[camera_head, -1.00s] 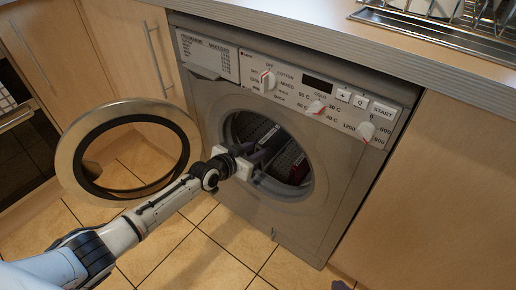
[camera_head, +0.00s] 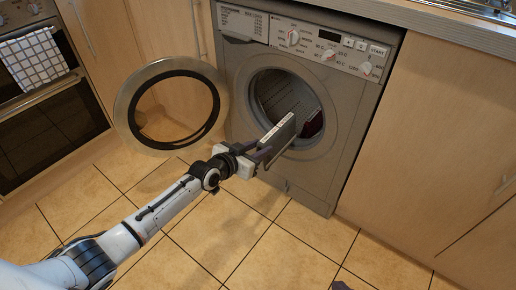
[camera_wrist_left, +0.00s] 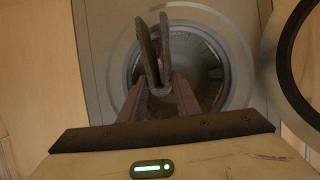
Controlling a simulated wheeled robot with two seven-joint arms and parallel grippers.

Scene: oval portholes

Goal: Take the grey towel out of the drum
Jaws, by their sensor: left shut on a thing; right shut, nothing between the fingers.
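The grey towel (camera_head: 277,133) looks like a thin folded slab. My left gripper (camera_head: 264,153) is shut on it and holds it in front of the drum opening, its far end close to the rim. In the left wrist view the towel (camera_wrist_left: 147,55) stands up between my finger ends, in front of the round opening. The drum (camera_head: 283,92) of the washing machine (camera_head: 237,60) is partly hidden behind the towel. Only a small dark tip of my right gripper (camera_head: 340,285) shows at the bottom edge; it is shut and empty.
The round door (camera_head: 121,108) is swung wide open to the left of the opening. A dark red thing (camera_head: 313,125) lies in the drum. The worktop (camera_head: 440,27) overhangs the machine. The tiled floor (camera_head: 285,250) in front is clear.

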